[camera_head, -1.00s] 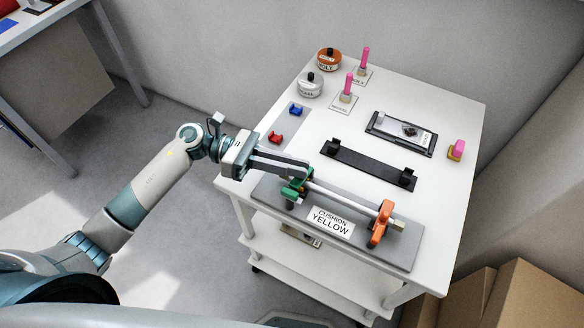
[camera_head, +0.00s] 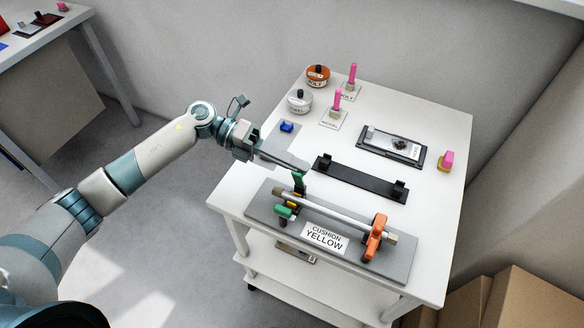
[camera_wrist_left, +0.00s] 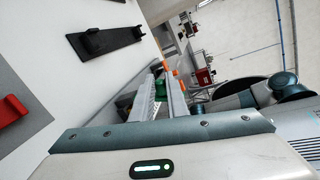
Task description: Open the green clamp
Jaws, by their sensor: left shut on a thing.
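The green clamp shows in two parts in the head view: a green arm (camera_head: 298,182) stands raised at the back of the tube's left end, and a green lower part (camera_head: 284,211) sits in front. A metal tube (camera_head: 335,212) lies along the grey base plate (camera_head: 402,268), with a little yellow at its left end. My left gripper (camera_head: 303,168) is shut on the raised green arm. In the left wrist view the green part (camera_wrist_left: 160,87) shows between the fingers. An orange clamp (camera_head: 376,238) crosses the tube's right end. My right gripper is out of view.
A label reading CUSHION YELLOW (camera_head: 325,239) is on the plate. A black rail (camera_head: 360,179) lies behind it. A blue cushion (camera_head: 287,127), two round tins, two pink-handled tools and a black tray (camera_head: 370,147) stand farther back.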

